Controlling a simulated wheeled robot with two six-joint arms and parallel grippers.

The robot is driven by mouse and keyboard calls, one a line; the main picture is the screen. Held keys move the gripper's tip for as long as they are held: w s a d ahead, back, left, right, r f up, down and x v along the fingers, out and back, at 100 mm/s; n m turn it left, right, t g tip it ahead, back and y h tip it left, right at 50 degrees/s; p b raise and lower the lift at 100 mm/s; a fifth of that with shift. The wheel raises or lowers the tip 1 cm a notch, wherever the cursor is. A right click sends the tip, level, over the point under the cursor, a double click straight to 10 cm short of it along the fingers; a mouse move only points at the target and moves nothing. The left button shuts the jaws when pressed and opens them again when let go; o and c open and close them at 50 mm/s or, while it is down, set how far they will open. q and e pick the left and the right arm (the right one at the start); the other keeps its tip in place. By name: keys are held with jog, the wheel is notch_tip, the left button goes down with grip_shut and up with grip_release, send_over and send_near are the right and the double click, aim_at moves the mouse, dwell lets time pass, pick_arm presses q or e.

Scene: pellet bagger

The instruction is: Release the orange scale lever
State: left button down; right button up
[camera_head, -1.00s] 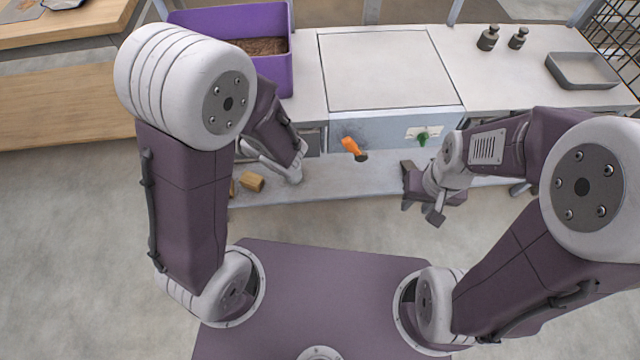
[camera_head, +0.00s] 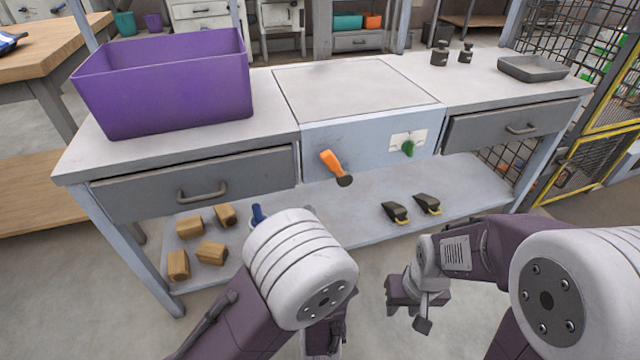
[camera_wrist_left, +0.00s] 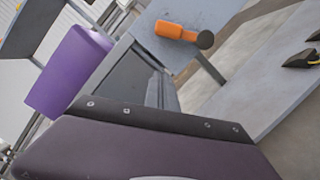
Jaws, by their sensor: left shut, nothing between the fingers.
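The orange scale lever (camera_head: 331,163) sits on the pale blue front panel (camera_head: 365,148) of the scale. It slants down to the right and has a dark round end. It also shows in the left wrist view (camera_wrist_left: 176,31), with nothing touching it. My left gripper's body (camera_wrist_left: 150,150) fills the bottom of the left wrist view, apart from the lever; its fingertips are not clearly seen. In the head view my left arm's pale joint hides most of that hand. My right gripper (camera_head: 408,308) hangs low in front of the bench, open and empty, below and right of the lever.
A green knob (camera_head: 408,148) is right of the lever. A purple bin (camera_head: 165,85) stands on the bench's left, two dark weights and a grey tray (camera_head: 545,68) on its right. Wooden blocks (camera_head: 190,228) and two black-and-yellow items (camera_head: 395,212) lie on the lower shelf.

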aim_at(335, 168)
pick_arm(q)
jog(key=w+b, duration=0.1)
jog(key=w, duration=0.2)
jog(key=w+a+b, duration=0.1)
jog(key=w, duration=0.2)
jog(key=w+r+b, duration=0.1)
jog(key=w+b, duration=0.1)
jog(key=w, duration=0.2)
jog(key=shift+w+a, duration=0.1)
jog(key=shift+a, duration=0.05)
jog(key=d+r, duration=0.1)
jog(key=d+r+b, duration=0.1)
jog(key=d, duration=0.1)
jog(key=shift+w+d+r, duration=0.15)
jog(key=shift+w+d, duration=0.15)
jog(key=shift+w, duration=0.1)
